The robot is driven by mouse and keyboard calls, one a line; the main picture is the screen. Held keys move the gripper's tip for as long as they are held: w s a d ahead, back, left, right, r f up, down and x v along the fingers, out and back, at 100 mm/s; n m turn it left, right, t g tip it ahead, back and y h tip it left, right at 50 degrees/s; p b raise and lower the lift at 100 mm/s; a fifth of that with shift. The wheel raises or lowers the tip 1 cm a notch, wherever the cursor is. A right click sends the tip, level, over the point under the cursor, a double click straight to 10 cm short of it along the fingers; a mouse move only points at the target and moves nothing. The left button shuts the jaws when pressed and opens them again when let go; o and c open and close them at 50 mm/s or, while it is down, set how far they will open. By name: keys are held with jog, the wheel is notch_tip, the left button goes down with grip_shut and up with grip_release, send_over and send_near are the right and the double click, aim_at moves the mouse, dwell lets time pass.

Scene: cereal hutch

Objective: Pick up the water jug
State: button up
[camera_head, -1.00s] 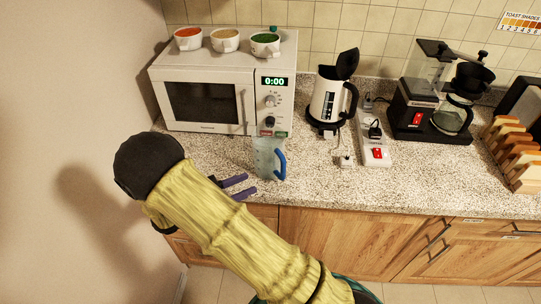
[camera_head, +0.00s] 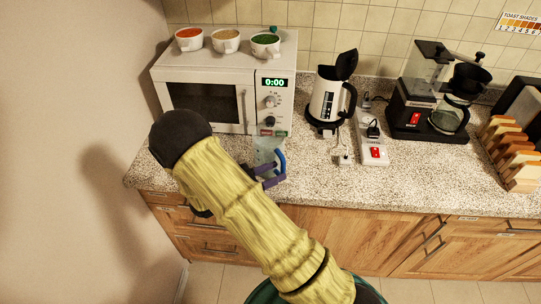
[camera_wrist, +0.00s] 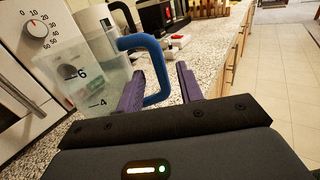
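The water jug (camera_head: 266,150) is a clear, bluish plastic jug with a blue handle (camera_head: 281,162). It stands on the counter in front of the microwave's right side. In the wrist view the jug (camera_wrist: 88,78) has level marks, and its blue handle (camera_wrist: 152,62) reaches down toward the space between my fingers. My gripper (camera_head: 271,176) has two purple fingers at the jug's handle side. In the wrist view my gripper (camera_wrist: 160,85) is open, with a clear gap between the fingers; the left finger overlaps part of the jug and handle. I cannot tell whether a finger touches the handle.
The microwave (camera_head: 205,98) stands close behind the jug, with three cups on top. A kettle (camera_head: 327,100) with its lid up, a power strip (camera_head: 372,155) and a coffee maker (camera_head: 420,120) stand to the right. Counter (camera_head: 330,190) in front of them is clear.

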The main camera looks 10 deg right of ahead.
aim_at(283, 168)
jog(key=p+x, duration=0.1)
jog(key=x, duration=0.2)
jog(key=shift+d, duration=0.35)
grip_shut()
jog(key=shift+w+r, duration=0.1)
dwell(1.3)
